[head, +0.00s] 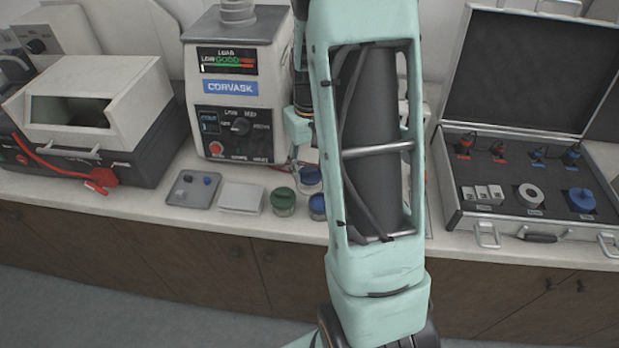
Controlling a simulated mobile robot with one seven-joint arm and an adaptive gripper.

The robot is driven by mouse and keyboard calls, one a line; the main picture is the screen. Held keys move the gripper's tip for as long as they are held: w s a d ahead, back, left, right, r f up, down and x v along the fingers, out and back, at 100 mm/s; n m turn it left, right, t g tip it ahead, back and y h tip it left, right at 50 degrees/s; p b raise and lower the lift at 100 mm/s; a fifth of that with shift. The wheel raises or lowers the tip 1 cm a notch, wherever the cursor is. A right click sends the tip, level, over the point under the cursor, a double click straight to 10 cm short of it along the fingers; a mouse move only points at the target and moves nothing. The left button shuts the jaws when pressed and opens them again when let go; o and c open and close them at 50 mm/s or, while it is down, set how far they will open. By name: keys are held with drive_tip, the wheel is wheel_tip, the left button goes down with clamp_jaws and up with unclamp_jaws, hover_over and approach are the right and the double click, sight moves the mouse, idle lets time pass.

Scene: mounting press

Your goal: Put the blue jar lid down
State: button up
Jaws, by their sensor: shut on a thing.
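My gripper (306,160) hangs over the back of the bench in the head view, partly hidden behind my own arm. It is shut on the blue jar lid (310,175), which shows just left of the arm. The gap between the lid and the surface below cannot be judged. A second blue-topped round thing (317,206) stands in front of it near the bench's front edge, partly covered by the arm. A jar with a green lid (284,200) stands to its left.
A white pad (240,197) and a grey tray (193,189) with small parts lie left of the jars. The Corvask press (238,90) stands behind. An open foam-lined case (452,222) fills the right. My arm hides the bench between.

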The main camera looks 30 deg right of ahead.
sight(310, 170)
drive_tip(key=shift+f+b, duration=0.75)
drive_tip(key=shift+f, duration=0.75)
drive_tip(key=shift+f, duration=0.15)
drive_tip(key=o, duration=0.7)
drive_tip(key=shift+o, duration=0.2)
wheel_tip(310, 170, up, 12)
drive_tip(key=shift+r+p, duration=0.2)
drive_tip(key=shift+p, duration=0.2)
